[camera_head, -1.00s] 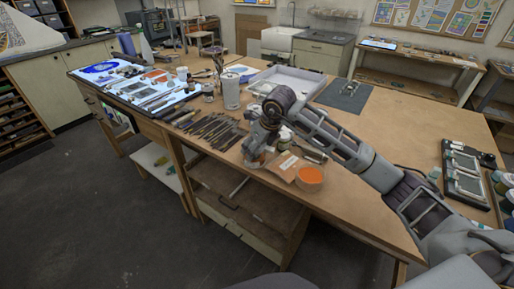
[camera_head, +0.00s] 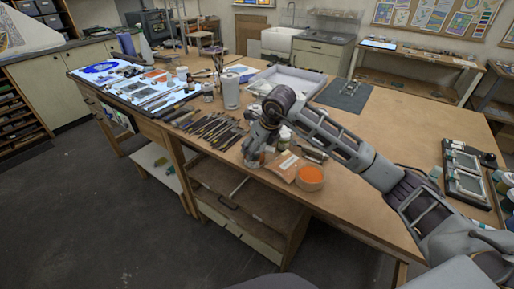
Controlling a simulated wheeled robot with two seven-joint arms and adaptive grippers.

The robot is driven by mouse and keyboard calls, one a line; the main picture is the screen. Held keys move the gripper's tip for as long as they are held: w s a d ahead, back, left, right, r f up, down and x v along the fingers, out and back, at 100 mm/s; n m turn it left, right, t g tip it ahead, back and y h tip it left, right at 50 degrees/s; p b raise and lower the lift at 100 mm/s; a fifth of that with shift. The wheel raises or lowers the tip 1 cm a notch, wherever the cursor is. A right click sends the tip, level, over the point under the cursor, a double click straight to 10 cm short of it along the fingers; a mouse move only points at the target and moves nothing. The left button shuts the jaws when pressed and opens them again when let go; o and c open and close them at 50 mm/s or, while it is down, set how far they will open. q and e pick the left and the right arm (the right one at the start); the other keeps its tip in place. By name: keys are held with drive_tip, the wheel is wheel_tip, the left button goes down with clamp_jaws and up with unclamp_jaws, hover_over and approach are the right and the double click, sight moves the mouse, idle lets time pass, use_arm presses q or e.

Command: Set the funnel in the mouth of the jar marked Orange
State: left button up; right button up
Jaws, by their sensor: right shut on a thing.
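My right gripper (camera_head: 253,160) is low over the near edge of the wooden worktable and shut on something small. Its wrist and the distance hide what it holds; a pale, glassy shape shows at the fingers, but I cannot tell whether it is the funnel or a jar. No jar marking can be read, and I cannot pick out the jar marked Orange. My left gripper is not in view.
Several dark tools (camera_head: 215,130) lie left of the gripper. A grey canister (camera_head: 231,94) stands behind them. A pale tray (camera_head: 290,82) and a dark mat (camera_head: 344,95) lie farther back. The table's right middle is mostly bare; framed panels (camera_head: 465,172) lie at the right.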

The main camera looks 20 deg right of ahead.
drive_tip(key=o, duration=1.1)
drive_tip(key=shift+o, duration=0.5)
wheel_tip(320, 180, up, 7)
drive_tip(key=p, duration=0.3)
idle(0.9)
drive_tip(key=shift+f, duration=0.1)
idle(0.5)
